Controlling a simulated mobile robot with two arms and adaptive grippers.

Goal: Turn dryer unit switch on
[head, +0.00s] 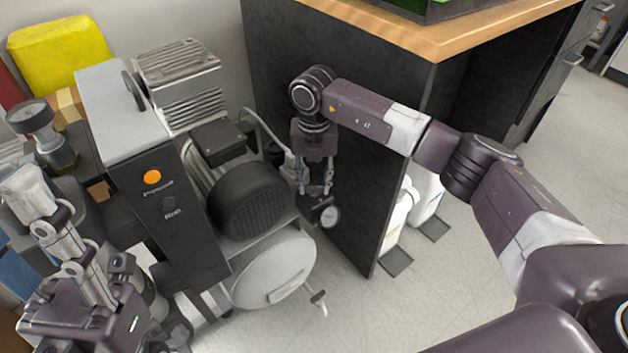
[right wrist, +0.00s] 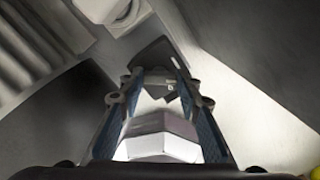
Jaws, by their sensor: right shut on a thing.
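The box-shaped unit (head: 165,205) stands at the left in the head view, with an orange light (head: 152,177) and a dark knob (head: 168,204) marked Run on its dark front. My right gripper (head: 316,190) points down beside the compressor, away from that front. It is shut on a small black part (head: 322,211) next to a round gauge (head: 330,217). In the right wrist view the fingers (right wrist: 160,82) close toward a dark piece (right wrist: 165,55); its exact shape is partly hidden. My left gripper (head: 75,255) is at the lower left; its fingertips are hard to make out.
The motor with a black fan cover (head: 250,200) and a silver tank (head: 277,270) stand left of my right gripper. A dark cabinet panel (head: 350,190) with a wooden top (head: 425,45) is close on its right. White bottles (head: 398,215) stand behind the panel. Open floor lies at the front right.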

